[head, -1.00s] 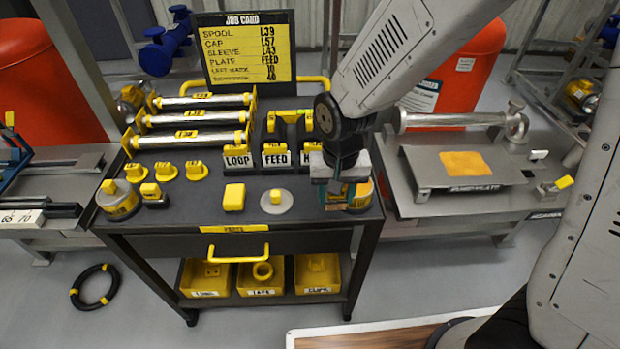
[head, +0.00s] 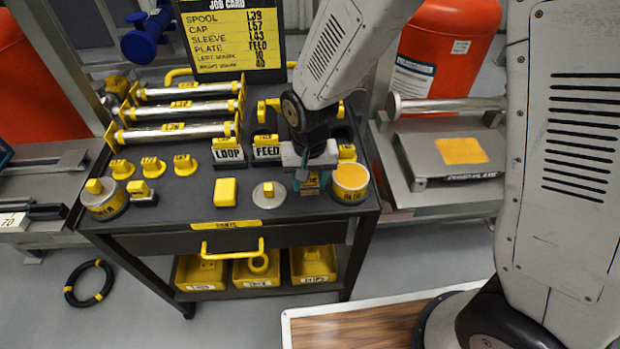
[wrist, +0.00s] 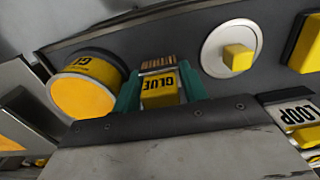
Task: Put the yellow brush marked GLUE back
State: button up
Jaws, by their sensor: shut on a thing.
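The yellow brush marked GLUE (wrist: 160,92) is between the green fingertips of my gripper (wrist: 158,90) in the wrist view, with its brown bristles pointing away. In the head view my gripper (head: 311,182) points down over the cart top (head: 240,215), and the brush is mostly hidden. I cannot tell whether the brush touches the cart top. A round pot with an orange top and yellow label (head: 350,183) stands just right of my gripper. In the wrist view this pot (wrist: 85,88) is left of the brush, its label partly reading GL.
A grey disc with a yellow knob (head: 269,195) and a yellow block (head: 225,192) lie left of my gripper. Blocks marked LOOP (head: 228,153) and FEED (head: 267,150) stand behind. A grey plate with an orange patch (head: 455,155) is on the right bench.

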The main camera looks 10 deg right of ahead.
jog(key=shift+f, duration=0.1)
jog(key=o, duration=1)
jog(key=shift+c, duration=0.2)
notch_tip(320, 180, up, 12)
jog(key=shift+r, duration=0.2)
jog(key=s+d+r, duration=0.6)
jog(key=s+d, duration=0.3)
jog(key=d, duration=0.1)
jog(key=s+d+r+t, duration=0.1)
jog(key=s+d+r, duration=0.5)
jog(key=s+d, duration=0.4)
jog(key=shift+s+d+r, duration=0.15)
jog(key=shift+d+r, duration=0.25)
jog(key=shift+d, duration=0.05)
